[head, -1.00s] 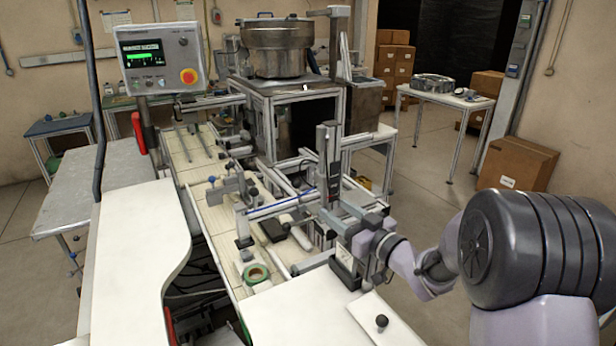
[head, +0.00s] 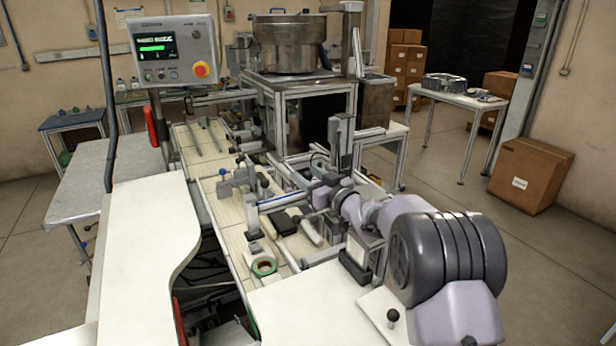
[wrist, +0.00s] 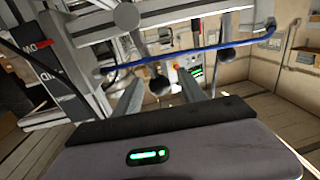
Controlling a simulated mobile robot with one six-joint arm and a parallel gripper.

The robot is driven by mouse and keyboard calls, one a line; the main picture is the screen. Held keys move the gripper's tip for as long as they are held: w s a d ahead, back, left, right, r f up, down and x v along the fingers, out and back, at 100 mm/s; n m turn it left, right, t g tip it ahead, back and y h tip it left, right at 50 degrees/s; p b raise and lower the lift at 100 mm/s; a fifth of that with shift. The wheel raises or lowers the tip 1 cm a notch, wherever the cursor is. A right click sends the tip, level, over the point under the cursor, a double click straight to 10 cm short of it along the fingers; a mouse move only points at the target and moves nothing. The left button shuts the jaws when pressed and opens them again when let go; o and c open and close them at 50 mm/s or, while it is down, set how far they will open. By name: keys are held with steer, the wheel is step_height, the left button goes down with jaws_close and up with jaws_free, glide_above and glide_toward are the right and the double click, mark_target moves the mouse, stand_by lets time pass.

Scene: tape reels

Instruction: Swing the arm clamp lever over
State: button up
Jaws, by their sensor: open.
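In the wrist view, a grey lever with a round dark knob (wrist: 160,86) shows between the two fingers of my gripper (wrist: 159,74). The fingers are apart, and I cannot tell whether they touch the knob. A second rod with a dark knob (wrist: 226,54) hangs to the right, outside the fingers. In the head view my gripper (head: 314,191) is at the upright post (head: 343,145) of the machine, and the lever near it is hidden or too small to make out.
A blue hose (wrist: 205,51) crosses above the fingers in the wrist view. A green tape reel (head: 264,266) lies on the machine bed. A white worktop (head: 150,260) runs along the left. A control panel (head: 165,50) stands at the back left.

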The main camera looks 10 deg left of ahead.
jaws_close()
stand_by(1.3)
